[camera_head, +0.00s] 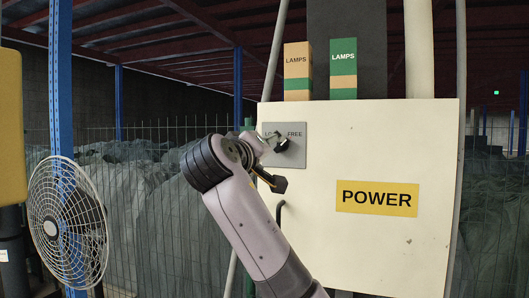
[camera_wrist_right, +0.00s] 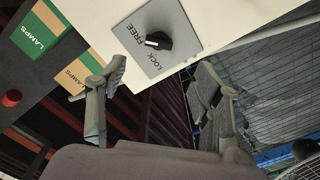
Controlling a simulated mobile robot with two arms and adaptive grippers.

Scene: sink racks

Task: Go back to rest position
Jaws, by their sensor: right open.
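My right arm rises from the bottom middle of the head view. Its right gripper (camera_head: 275,163) is in front of the left part of the cream POWER cabinet (camera_head: 400,140), by a grey LOCK/FREE plate (camera_head: 298,150). The plate carries a black rotary knob (camera_wrist_right: 158,41) with a white mark, partly hidden in the head view. In the right wrist view the right gripper (camera_wrist_right: 162,78) is open and empty, its fingers spread wide, with the knob beyond the gap and apart from them. My left gripper is not in view.
A dark handle (camera_head: 280,212) is on the cabinet below the plate. Two LAMPS boxes, one orange (camera_head: 298,70) and one green (camera_head: 343,68), stand on the cabinet. A wire-cage fan (camera_head: 66,222) is at the left. A mesh fence (camera_head: 150,200) with covered heaps lies behind.

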